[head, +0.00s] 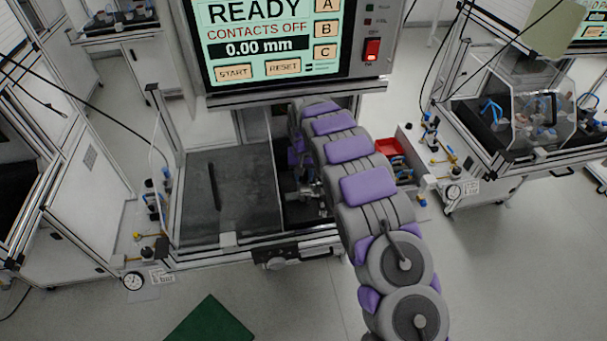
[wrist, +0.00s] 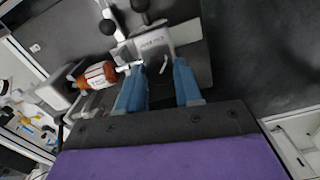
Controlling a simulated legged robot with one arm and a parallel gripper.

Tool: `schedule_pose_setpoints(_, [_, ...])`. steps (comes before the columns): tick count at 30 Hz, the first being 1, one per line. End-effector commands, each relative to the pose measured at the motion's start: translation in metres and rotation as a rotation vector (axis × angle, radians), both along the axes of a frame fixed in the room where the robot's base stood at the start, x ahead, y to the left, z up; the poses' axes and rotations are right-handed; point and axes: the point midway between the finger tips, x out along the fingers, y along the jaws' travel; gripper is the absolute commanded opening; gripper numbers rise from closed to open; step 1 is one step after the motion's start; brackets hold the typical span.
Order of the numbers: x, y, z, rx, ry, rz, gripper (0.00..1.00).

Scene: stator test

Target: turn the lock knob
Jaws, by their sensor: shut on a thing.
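In the wrist view my gripper (wrist: 160,68) has its two blue fingers on either side of a grey metal piece with a small unreadable label, which appears to be the lock knob (wrist: 155,42). The fingers are shut on it; the exact contact is hard to see. Left of the fingers is a copper-and-white stator (wrist: 97,75) in the fixture. In the head view my arm reaches down into the test bench and hides the gripper and knob; part of the metal fixture (head: 308,194) shows beside it.
Two black ball-ended handles, one of them here (wrist: 107,27), stand close to the knob. A screen (head: 270,40) reading READY, CONTACTS OFF and 0.00 mm hangs above the bench. A dark panel (head: 240,200) lies left of the arm. A red tray (head: 388,147) is to the right.

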Motion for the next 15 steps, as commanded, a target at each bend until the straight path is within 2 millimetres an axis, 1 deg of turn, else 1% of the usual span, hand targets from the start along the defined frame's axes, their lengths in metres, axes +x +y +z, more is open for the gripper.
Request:
schedule_pose_setpoints(8, [0.0002, 0.0007, 0.0, 0.001, -0.001, 0.001, 0.04])
schedule_pose_setpoints(9, [0.0002, 0.0007, 0.0, 0.001, -0.001, 0.001, 0.38])
schedule_pose_setpoints(15, [0.0, 0.0004, 0.0, 0.001, 0.0, 0.001, 0.57])
